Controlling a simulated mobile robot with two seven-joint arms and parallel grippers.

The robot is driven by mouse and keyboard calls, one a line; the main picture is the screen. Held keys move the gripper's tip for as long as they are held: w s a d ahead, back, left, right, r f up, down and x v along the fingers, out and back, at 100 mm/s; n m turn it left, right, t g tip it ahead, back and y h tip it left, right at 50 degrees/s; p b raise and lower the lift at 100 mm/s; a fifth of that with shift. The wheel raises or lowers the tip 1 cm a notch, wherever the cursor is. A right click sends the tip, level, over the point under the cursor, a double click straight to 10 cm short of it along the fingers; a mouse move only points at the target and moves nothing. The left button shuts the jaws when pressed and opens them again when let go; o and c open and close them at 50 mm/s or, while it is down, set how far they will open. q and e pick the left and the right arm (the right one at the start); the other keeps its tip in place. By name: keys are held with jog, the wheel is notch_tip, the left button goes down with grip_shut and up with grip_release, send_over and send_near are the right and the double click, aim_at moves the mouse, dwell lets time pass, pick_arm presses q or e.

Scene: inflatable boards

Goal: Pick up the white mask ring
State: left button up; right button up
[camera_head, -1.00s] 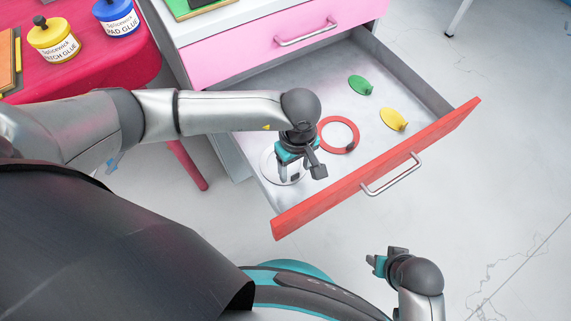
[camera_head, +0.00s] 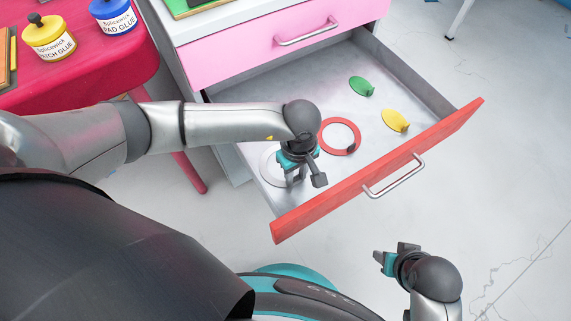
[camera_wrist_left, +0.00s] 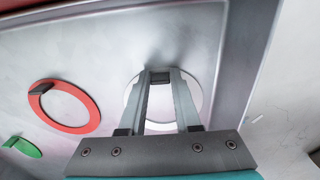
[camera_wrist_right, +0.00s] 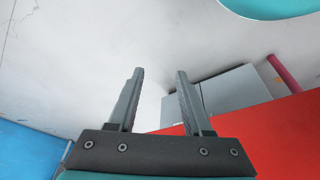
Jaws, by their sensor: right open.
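The white mask ring (camera_head: 264,168) lies near the front left corner of the open drawer (camera_head: 308,90). It also shows in the left wrist view (camera_wrist_left: 129,94). My left gripper (camera_head: 294,182) points down over its right side and hides part of it. In the left wrist view the fingers (camera_wrist_left: 161,76) are drawn close on either side of the ring's small dark tab, with no clear gap. The ring looks flat on the drawer floor. My right gripper (camera_wrist_right: 160,72) is open and empty, outside the drawer at the lower right (camera_head: 390,258).
A red ring (camera_head: 340,137) lies close right of my left gripper. A green piece (camera_head: 361,86) and a yellow piece (camera_head: 395,121) lie farther right. The red drawer front (camera_head: 440,138) and grey side walls bound the space. Glue jars (camera_head: 49,37) stand on the red table.

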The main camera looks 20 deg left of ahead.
pick_arm(q)
grip_shut()
jog(key=shift+r, duration=0.15)
